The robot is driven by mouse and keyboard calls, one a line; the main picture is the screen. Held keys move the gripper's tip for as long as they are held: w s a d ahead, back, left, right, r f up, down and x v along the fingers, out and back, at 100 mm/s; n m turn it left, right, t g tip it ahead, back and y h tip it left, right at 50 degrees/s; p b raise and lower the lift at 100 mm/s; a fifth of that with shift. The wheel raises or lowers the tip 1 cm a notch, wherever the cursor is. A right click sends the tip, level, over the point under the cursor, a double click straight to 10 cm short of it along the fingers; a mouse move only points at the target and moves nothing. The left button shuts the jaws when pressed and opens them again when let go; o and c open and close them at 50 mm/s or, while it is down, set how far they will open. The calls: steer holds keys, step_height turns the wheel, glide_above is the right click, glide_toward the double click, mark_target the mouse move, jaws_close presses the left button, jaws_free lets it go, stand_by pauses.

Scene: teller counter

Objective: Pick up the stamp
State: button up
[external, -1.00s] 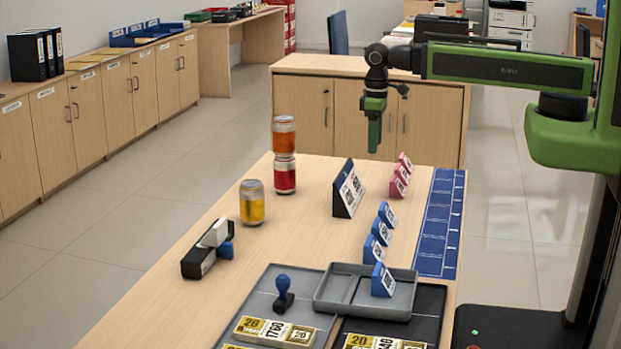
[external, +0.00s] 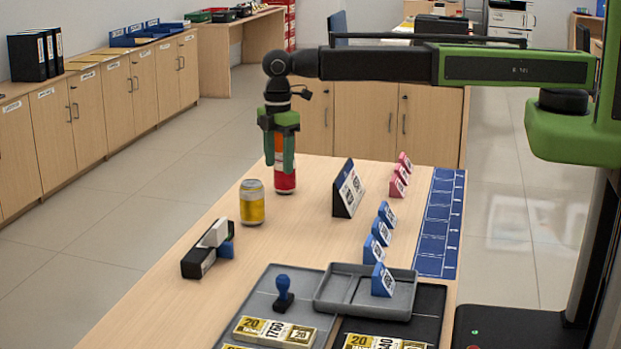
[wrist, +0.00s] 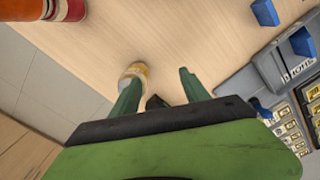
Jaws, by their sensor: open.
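The stamp (external: 284,290), with a blue knob handle and dark base, stands upright on the grey mat at the front of the counter. A blue shape beside the trays at the right of the wrist view may be the stamp. My gripper (external: 278,167) hangs pointing down, open and empty, well behind and above the stamp. The wrist view shows the two fingers (wrist: 160,74) apart, with the yellow can (wrist: 136,71) beyond the left one.
The yellow can (external: 252,206) and a black device with a white top (external: 207,251) stand on the left side. A dark sign (external: 347,190), blue and red tags, a grey tray (external: 330,302) and banknote bundles (external: 275,332) fill the right and front.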

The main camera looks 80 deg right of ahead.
steer(key=a+n, duration=0.2)
steer(key=a, duration=1.2)
step_height(320, 180, up, 2)
steer(key=n+p, duration=0.1)
steer(key=n, duration=0.3)
glide_above(283, 292)
steer(key=d, duration=0.1)
step_height(283, 292, down, 18)
steer(key=b, duration=1.7)
steer(key=shift+w, duration=0.15)
steer(key=shift+r, duration=0.25)
jaws_close()
